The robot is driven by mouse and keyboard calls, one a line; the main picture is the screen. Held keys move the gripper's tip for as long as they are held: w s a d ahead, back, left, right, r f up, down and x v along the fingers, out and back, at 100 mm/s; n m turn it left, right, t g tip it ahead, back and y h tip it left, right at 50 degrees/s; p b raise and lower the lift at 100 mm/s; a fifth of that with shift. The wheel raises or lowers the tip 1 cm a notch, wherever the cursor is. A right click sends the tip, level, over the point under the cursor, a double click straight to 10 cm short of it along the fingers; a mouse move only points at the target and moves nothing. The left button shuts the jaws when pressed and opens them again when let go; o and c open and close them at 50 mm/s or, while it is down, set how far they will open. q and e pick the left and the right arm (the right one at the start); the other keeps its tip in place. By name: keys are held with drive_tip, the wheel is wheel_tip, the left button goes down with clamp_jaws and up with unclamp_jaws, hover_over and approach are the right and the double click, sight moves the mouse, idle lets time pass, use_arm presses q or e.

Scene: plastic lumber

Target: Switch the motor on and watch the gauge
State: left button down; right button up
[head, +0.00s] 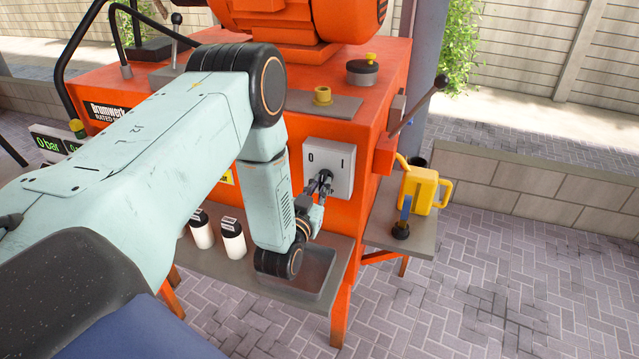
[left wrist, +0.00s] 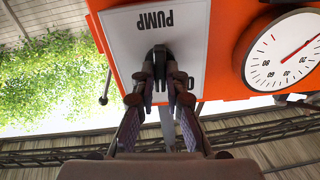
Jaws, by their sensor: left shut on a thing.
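The orange motor machine (head: 345,85) stands in front of me. On its front is a grey switch box (head: 342,160) marked 0 and I; its panel (left wrist: 125,30) reads PUMP upside down in the left wrist view. My left gripper (head: 325,182) is at the box, shut on the dark switch knob (left wrist: 160,53), which sits between its fingertips. The knob's exact setting is hard to tell. A round white gauge (left wrist: 283,65) with a red needle shows partly at the right of the left wrist view. In the head view I cannot see it. My right gripper is not in view.
A display (head: 48,143) reading 0 bar is at the left. White bottles (head: 232,238) and a tray (head: 312,272) are on the lower shelf. A yellow can (head: 420,190) stands on the side shelf. A lever (head: 420,105) sticks out right. Paving at right is clear.

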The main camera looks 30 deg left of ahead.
use_arm(q)
drive_tip(key=m+p, duration=0.1)
drive_tip(key=m, duration=0.4)
drive_tip(key=shift+m, duration=0.4)
idle(0.4)
drive_tip(key=c, duration=1.4)
unclamp_jaws()
drive_tip(key=shift+d, duration=0.1)
drive_tip(key=v, duration=0.7)
drive_tip(key=shift+s, duration=0.3)
